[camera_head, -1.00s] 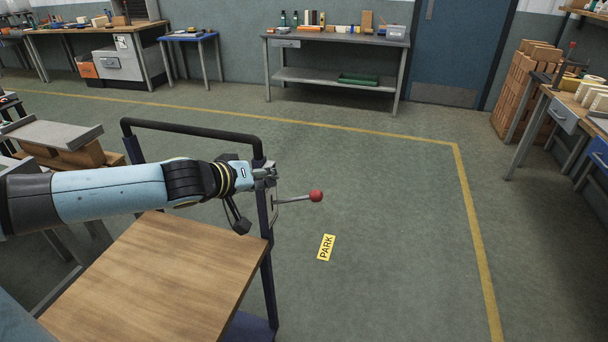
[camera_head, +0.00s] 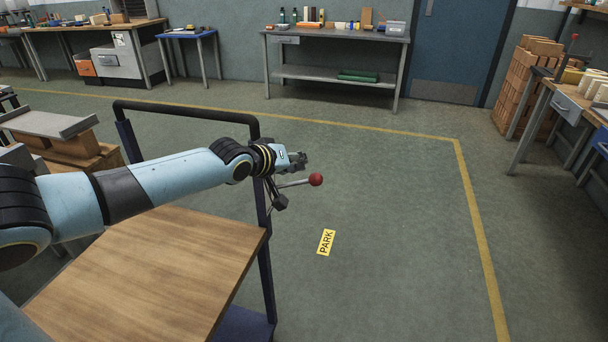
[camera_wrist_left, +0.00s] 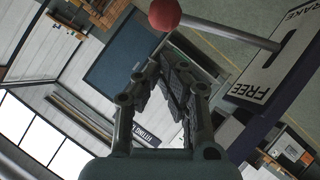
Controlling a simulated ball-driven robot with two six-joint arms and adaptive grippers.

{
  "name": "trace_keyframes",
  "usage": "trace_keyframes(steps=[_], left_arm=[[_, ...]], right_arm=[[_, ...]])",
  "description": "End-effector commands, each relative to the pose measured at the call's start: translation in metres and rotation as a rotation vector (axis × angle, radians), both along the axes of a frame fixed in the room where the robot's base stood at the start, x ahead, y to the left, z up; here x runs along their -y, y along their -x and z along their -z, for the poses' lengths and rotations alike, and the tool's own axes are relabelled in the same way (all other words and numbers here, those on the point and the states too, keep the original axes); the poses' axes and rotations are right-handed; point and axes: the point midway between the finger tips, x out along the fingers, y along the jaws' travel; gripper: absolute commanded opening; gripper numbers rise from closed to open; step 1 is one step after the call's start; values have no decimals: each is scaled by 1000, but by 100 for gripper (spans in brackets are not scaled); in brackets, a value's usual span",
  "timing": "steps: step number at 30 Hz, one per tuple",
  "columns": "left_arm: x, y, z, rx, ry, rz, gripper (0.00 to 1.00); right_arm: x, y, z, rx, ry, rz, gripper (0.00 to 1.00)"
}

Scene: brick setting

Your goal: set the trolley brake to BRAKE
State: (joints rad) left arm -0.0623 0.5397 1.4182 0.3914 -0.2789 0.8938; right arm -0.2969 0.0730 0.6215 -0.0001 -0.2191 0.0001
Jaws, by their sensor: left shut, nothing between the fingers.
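The trolley (camera_head: 150,270) has a wooden top and a dark push handle (camera_head: 190,112). Its brake lever, a metal rod with a red ball knob (camera_head: 315,180), sticks out to the right of the trolley post. In the left wrist view the red knob (camera_wrist_left: 164,14) is at the top, and the rod leaves a slot in a white plate (camera_wrist_left: 258,85) marked FREE and BRAKE. The rod meets the slot between the two labels; its exact setting is unclear. My left gripper (camera_head: 301,161) is shut and empty, just above and left of the knob, seemingly apart from it. My right gripper is not in view.
A yellow PARK label (camera_head: 326,242) lies on the floor right of the trolley. Yellow lines (camera_head: 470,200) border the open floor.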

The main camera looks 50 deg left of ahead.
Motion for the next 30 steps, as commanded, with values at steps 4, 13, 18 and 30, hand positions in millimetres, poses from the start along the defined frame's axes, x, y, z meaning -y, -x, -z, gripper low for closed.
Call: trace_keyframes(steps=[4,13,18,30], left_arm=[[7,-8,12,4,0,-1,0],[10,-11,17,3,-3,0,0],[10,-11,17,3,-3,0,0],[20,-16,25,-55,-98,1,0]], right_arm=[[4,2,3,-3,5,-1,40],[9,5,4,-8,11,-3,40],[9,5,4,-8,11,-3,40],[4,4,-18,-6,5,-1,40]])
